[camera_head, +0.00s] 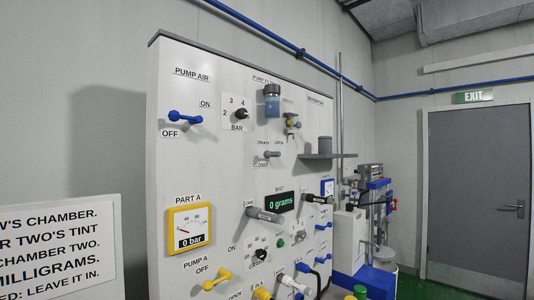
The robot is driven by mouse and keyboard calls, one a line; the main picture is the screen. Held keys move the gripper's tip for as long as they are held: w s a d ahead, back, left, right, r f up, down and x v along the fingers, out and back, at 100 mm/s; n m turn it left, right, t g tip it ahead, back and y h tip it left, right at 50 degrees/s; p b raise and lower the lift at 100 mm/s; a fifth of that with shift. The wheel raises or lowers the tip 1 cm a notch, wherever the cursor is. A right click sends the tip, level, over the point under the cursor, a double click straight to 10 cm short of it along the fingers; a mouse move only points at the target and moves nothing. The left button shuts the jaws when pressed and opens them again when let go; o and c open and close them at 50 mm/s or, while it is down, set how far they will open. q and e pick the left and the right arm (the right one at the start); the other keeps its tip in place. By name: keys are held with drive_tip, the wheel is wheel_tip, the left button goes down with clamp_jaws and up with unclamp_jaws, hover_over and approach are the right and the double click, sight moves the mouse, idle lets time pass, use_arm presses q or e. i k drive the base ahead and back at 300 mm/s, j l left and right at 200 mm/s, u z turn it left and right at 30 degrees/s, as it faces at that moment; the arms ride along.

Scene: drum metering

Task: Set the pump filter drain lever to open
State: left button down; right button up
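The pump filter (272,105) has a dark cap and a clear bowl with blue in it. It is mounted on the upper part of the white panel (215,160), under a partly hidden heading. Below it is a small grey lever (272,154), with small labels above that seem to read drain and open, and closed below. The lever lies roughly sideways. It is too small to tell which mark it points to. Neither of my grippers is in view.
A blue pump air lever (185,117) and a pressure knob (241,114) sit left of the filter. A grey shelf (328,156) juts out to the right, holding a grey cup (325,146). A sign (60,250) stands at lower left. A grey door (478,190) is at right.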

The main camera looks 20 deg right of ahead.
sight(267, 155)
drive_tip(key=i+l, duration=0.1)
drive_tip(key=l, duration=0.3)
drive_tip(key=i+l+u, duration=0.1)
drive_tip(key=l, duration=0.25)
drive_tip(key=i+l, duration=0.15)
drive_tip(key=l, duration=0.25)
drive_tip(key=i+l, duration=0.1)
drive_tip(key=l, duration=0.3)
drive_tip(key=i+l+u, duration=0.1)
drive_tip(key=l, duration=0.25)
